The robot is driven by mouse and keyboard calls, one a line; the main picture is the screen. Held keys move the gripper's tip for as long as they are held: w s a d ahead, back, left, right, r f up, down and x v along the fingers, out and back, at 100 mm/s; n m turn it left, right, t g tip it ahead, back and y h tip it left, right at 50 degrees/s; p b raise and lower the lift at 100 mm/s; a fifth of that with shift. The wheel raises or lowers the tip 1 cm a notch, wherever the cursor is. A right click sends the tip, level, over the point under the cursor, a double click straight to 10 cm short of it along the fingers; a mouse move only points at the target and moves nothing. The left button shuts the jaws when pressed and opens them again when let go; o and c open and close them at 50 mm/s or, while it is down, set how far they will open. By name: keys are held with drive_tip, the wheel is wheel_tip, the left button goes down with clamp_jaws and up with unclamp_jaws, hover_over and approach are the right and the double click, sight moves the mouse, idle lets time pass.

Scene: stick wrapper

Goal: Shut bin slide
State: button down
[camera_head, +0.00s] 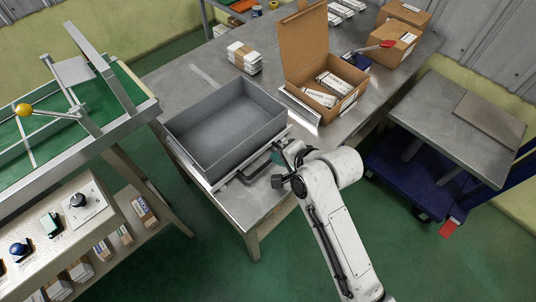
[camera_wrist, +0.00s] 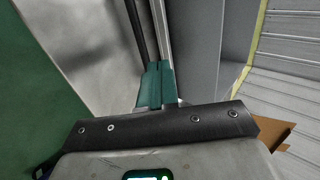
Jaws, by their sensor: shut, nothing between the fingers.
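The grey open-topped bin (camera_head: 205,162) sits on its slide at the near edge of the metal table in the head view. It looks empty. A dark bar handle (camera_head: 252,174) is on its near side. My gripper (camera_head: 277,157) is shut and empty, at the right end of the bin's near side, close to the handle. In the wrist view, my shut teal fingers (camera_wrist: 157,84) point along a dark bar (camera_wrist: 137,28) and a pale rail beside the grey bin wall (camera_wrist: 192,45). Whether they touch the bin is unclear.
An open cardboard box (camera_head: 308,75) with white packs stands on the table right of the bin. Stacked white packs (camera_head: 244,57) lie behind it. A green conveyor (camera_head: 60,120) stands at left, and a blue cart (camera_head: 405,180) at right.

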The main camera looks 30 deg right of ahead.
sight(260, 154)
drive_tip(key=shift+x, duration=3.2)
